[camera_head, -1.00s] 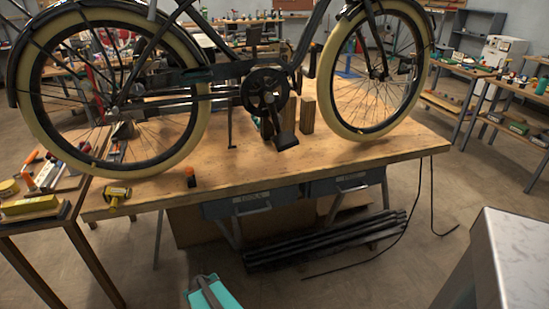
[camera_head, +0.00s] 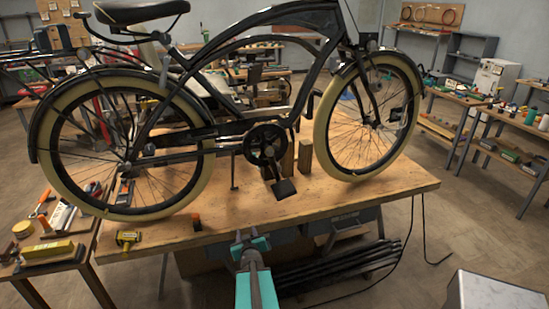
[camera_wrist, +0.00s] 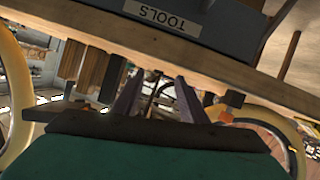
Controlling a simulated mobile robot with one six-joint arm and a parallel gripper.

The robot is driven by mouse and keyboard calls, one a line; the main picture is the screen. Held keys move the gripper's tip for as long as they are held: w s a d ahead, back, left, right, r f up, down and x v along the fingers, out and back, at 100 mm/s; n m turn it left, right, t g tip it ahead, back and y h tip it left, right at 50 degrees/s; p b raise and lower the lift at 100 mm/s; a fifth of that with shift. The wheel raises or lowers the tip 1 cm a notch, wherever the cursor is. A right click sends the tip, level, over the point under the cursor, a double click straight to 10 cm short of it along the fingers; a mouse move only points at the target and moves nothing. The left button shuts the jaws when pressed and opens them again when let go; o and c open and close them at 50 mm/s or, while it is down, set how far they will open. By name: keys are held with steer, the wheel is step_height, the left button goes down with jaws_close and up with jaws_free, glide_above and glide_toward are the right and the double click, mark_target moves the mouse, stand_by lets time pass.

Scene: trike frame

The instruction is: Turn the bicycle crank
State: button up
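The black bicycle's crank (camera_head: 266,146), with a round chainring, shows in the middle of the head view. Its lower arm hangs down to a dark pedal (camera_head: 284,188) above the wooden bench. My gripper (camera_head: 251,239) is at the bench's front edge, below and slightly left of the pedal in the picture, apart from it. In the wrist view, which looks upside down, the two fingers of my gripper (camera_wrist: 158,96) stand apart with a gap between them. Dark crank parts seem to show beyond the gap, too small to tell clearly. I see nothing held.
The wooden bench (camera_head: 345,195) carries the bicycle and wooden blocks (camera_head: 305,157). A yellow tool (camera_head: 128,238) and an orange-topped item (camera_head: 196,220) lie near its front left. A drawer labelled TOOLS (camera_wrist: 166,16) is under the bench. A side table (camera_head: 30,270) stands left.

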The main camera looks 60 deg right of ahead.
steer(key=s+d+r+h+p, duration=0.2)
steer(key=s+d+r+p, duration=0.2)
steer(key=r, duration=0.6)
steer(key=s+d+r+t+h+p, duration=0.1)
steer(key=s+d+r+p, duration=0.3)
steer(key=r, duration=0.7)
steer(key=shift+s+d+h, duration=0.45)
steer(key=shift+s+h, duration=0.05)
steer(key=shift+s, duration=0.25)
steer(key=shift+w+f, duration=0.1)
